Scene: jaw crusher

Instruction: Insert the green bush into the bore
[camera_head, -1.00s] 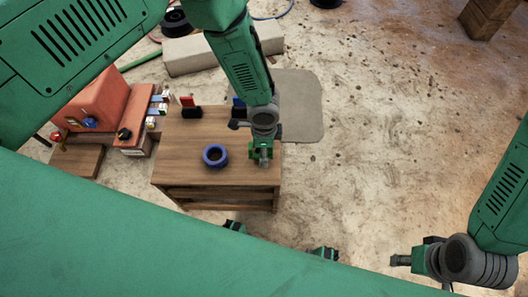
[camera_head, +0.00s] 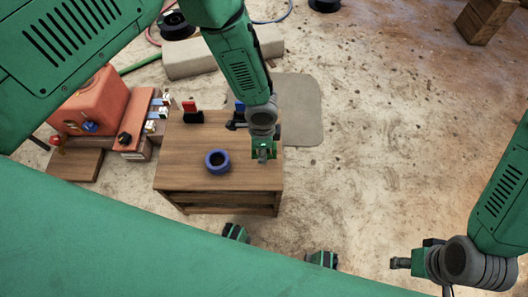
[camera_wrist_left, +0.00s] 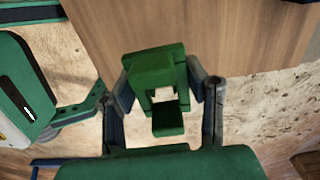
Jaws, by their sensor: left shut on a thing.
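My left gripper (camera_head: 263,152) hangs by the right edge of the wooden table in the head view. In the left wrist view its two fingers (camera_wrist_left: 165,95) are shut on the green bush (camera_wrist_left: 155,65), a blocky green piece with a square opening. A blue ring (camera_head: 217,153) with a dark round bore (camera_head: 217,161) stands on the tabletop, left of the gripper and apart from it. The bush is too small in the head view to show its tilt. My right gripper (camera_head: 400,262) is off to the lower right, away from the table; its finger gap is unclear.
The wooden table (camera_head: 180,170) has bare top around the ring. A red clamp-like item (camera_head: 190,108) and a dark item (camera_head: 235,124) lie at its back edge. An orange machine (camera_head: 97,100) stands left. A concrete block (camera_head: 185,60) lies behind. The ground right is open.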

